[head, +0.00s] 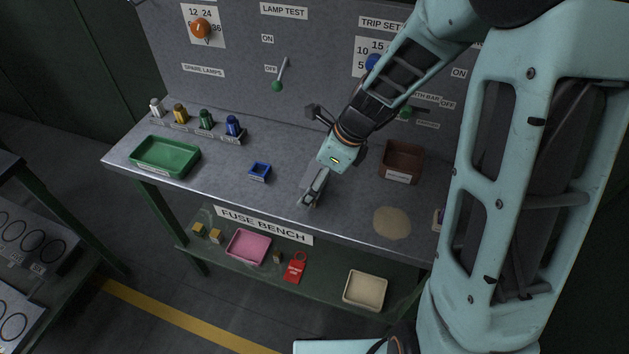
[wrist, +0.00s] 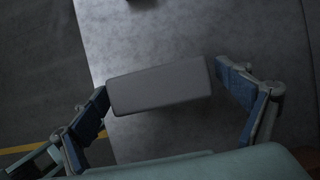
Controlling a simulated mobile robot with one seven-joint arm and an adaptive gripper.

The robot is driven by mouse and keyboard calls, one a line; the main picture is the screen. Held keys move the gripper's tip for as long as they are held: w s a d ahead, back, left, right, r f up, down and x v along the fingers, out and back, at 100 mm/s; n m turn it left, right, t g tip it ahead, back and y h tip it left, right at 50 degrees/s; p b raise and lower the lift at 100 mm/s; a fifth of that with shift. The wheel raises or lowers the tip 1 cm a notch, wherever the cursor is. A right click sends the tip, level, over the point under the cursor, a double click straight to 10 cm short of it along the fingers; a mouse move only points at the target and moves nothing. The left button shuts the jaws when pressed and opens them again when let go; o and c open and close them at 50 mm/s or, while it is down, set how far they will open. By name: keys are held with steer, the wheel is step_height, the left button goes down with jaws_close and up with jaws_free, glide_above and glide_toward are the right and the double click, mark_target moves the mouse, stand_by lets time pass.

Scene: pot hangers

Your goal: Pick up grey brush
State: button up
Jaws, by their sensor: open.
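The grey brush (wrist: 160,86) shows in the wrist view as a plain grey block lying across the space between my fingers. In the head view its grey side (head: 311,176) shows beside my fingers, near the front edge of the bench, partly hidden by them. My gripper (head: 312,198) points down over the bench. In the wrist view my gripper (wrist: 163,90) is open, with one blue-padded finger at each end of the brush. The fingers look very close to its ends; I cannot tell whether they touch. Any bristles are hidden.
On the bench (head: 270,205) are a green tray (head: 165,157), a blue square holder (head: 260,172), a rack of coloured lamps (head: 205,120), a brown bin (head: 402,162) and a tan round patch (head: 392,223). The lower shelf holds a pink tray (head: 248,246) and a cream tray (head: 365,290).

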steer(key=shift+c, duration=0.5)
steer(key=shift+r, duration=0.1)
steer(key=c, duration=1.2)
steer(key=shift+r, duration=0.15)
steer(key=shift+r+p, duration=0.95)
steer(key=shift+p, duration=0.15)
steer(key=s+d+r+p, duration=0.2)
steer(key=s+r+p, duration=0.2)
steer(key=s+r, duration=0.1)
steer(key=s+d+r+p, duration=0.3)
steer(key=s+r+p, duration=0.1)
steer(key=s, duration=0.3)
steer(key=shift+s+d+r, duration=0.35)
steer(key=shift+s+r, duration=0.05)
steer(key=shift+r, duration=0.5)
